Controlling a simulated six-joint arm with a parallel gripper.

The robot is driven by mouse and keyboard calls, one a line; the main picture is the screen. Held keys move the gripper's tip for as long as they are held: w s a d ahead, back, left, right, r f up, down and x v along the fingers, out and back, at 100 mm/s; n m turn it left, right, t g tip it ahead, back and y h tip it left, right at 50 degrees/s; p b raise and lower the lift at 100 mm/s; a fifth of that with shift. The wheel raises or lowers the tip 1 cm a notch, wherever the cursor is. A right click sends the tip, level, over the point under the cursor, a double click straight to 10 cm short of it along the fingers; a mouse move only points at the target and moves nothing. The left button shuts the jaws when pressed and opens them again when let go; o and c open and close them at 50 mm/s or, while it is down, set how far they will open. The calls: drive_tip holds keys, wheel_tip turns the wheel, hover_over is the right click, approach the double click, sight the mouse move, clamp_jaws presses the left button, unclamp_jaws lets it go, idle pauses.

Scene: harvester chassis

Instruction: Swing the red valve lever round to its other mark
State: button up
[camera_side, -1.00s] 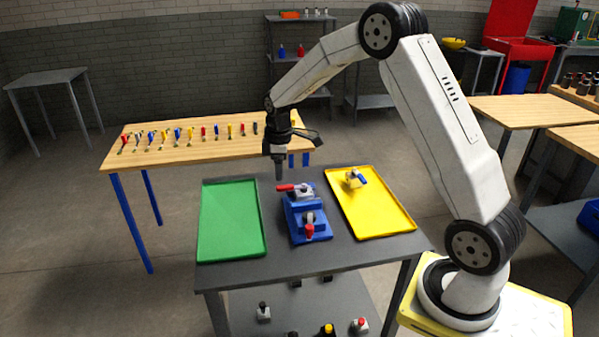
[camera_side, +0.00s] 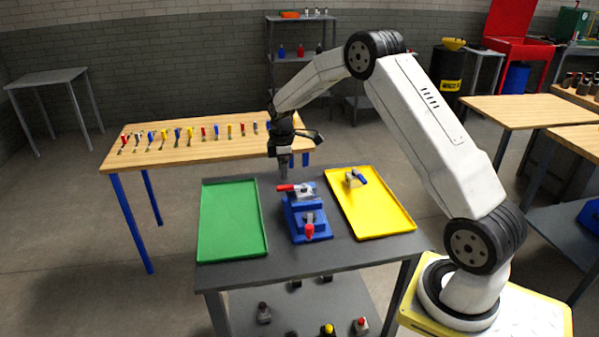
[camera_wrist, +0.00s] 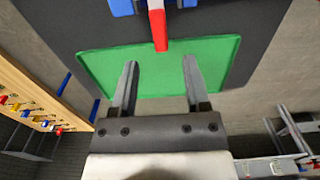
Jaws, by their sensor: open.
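The red valve lever (camera_side: 286,188) sticks out to the left from a grey valve body (camera_side: 305,190) on a blue fixture (camera_side: 294,218). In the wrist view the lever (camera_wrist: 158,28) points down the picture toward the gap between my fingers. My gripper (camera_side: 284,175) is just above and behind the lever in the side view. Its two fingers (camera_wrist: 160,63) are spread and empty, and the lever's tip appears just beyond the fingertips. Whether they touch it I cannot tell. The marks are too small to make out.
A green tray (camera_side: 204,225) lies left of the fixture and a yellow tray (camera_side: 384,222) lies right. A red-tipped clamp (camera_side: 309,230) stands at the fixture's front. A wooden bench (camera_side: 210,152) with several tools stands behind.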

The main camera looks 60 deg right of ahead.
sight(284, 186)
drive_tip(key=shift+f, duration=2.65)
clamp_jaws()
